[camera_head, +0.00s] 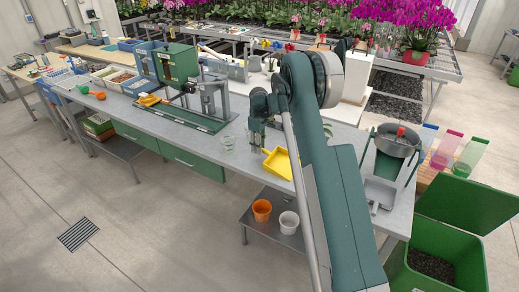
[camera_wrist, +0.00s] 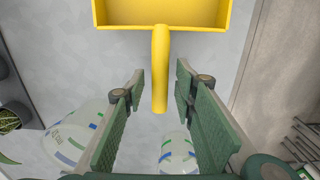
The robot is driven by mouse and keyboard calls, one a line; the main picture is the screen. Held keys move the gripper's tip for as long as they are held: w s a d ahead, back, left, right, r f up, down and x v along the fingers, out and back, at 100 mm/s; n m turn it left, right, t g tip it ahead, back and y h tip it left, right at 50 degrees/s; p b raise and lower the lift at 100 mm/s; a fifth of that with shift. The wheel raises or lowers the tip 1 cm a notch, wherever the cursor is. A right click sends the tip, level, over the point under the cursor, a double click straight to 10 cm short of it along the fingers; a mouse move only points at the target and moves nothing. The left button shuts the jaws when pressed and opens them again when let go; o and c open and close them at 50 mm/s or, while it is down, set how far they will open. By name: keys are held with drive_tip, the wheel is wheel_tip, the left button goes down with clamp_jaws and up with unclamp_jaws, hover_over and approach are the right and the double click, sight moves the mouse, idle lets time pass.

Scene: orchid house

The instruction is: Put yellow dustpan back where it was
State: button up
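The yellow dustpan (camera_head: 281,164) lies on the grey bench close to its front edge, partly beside my arm in the head view. In the wrist view its pan (camera_wrist: 162,14) is at the top, and its handle (camera_wrist: 160,70) points down between my fingers. My gripper (camera_wrist: 158,78) is open, one finger on each side of the handle, with visible gaps on both sides. Whether the fingers are low enough to be level with the handle, I cannot tell. In the head view my gripper (camera_head: 258,138) points down just left of the dustpan.
A clear cup (camera_head: 228,144) stands left of my gripper. Clear marked containers (camera_wrist: 75,138) (camera_wrist: 178,152) show below the handle in the wrist view. A drum on a stand (camera_head: 397,140) and a grey scoop (camera_head: 380,192) are at right.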

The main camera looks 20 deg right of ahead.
wheel_tip(320, 180, up, 11)
idle(0.6)
drive_tip(key=shift+a+r, duration=0.1)
drive_tip(key=shift+r, duration=0.05)
idle(0.3)
drive_tip(key=s+a+r+m+t, duration=0.2)
drive_tip(key=s+r, duration=1)
drive_tip(key=s, duration=0.2)
drive_tip(key=s+a+r+m+t, duration=0.1)
drive_tip(key=s+a+r+m, duration=0.1)
drive_tip(key=s+r, duration=1.1)
drive_tip(key=s+a+m+t, duration=0.2)
drive_tip(key=s+m, duration=0.1)
drive_tip(key=s, duration=1.5)
drive_tip(key=s+f+m+t, duration=0.1)
drive_tip(key=s+f, duration=0.2)
drive_tip(key=s, duration=0.5)
drive_tip(key=s+f+m+t, duration=0.1)
drive_tip(key=s+f, duration=0.3)
drive_tip(key=s, duration=0.4)
drive_tip(key=shift+a, duration=0.35)
drive_tip(key=shift+o, duration=0.6)
drive_tip(key=shift+s+f, duration=0.1)
